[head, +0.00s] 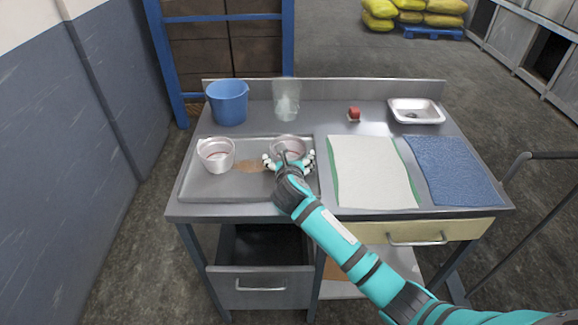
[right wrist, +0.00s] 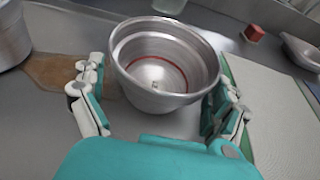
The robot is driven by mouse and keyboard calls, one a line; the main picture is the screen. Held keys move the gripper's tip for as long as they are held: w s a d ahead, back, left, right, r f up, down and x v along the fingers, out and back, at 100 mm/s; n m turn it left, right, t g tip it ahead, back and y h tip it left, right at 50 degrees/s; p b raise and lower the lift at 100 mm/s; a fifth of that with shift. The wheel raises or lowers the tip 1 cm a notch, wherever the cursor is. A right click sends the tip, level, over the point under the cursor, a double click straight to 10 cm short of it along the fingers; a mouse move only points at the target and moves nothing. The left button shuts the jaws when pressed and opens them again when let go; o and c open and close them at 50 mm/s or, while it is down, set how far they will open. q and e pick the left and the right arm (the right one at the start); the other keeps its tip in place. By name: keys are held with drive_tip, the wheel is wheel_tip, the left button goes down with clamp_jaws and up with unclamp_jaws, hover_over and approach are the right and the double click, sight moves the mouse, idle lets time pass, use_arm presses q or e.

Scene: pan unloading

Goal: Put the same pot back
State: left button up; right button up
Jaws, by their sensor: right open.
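A metal pot (head: 288,147) with a red line inside stands at the right end of the grey tray area (head: 225,188) on the workbench. My right gripper (head: 289,160) is open, with one finger on each side of this pot. The right wrist view shows the pot (right wrist: 165,68) between the spread fingers (right wrist: 160,108); I cannot tell whether they touch it. A second, similar pot (head: 216,154) stands at the left of the tray area and shows partly in the right wrist view (right wrist: 12,35). My left gripper is not in view.
A brown stain (head: 250,167) lies between the pots. A blue bucket (head: 228,103) and a clear container (head: 287,103) stand behind. A white cloth (head: 370,170) and a blue mat (head: 453,170) lie to the right. A red item (head: 354,113) and metal dish (head: 416,110) are at the back.

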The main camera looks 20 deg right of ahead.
drive_tip(key=v, duration=1.1)
drive_tip(key=shift+s+r, duration=0.2)
drive_tip(key=shift+s, duration=0.05)
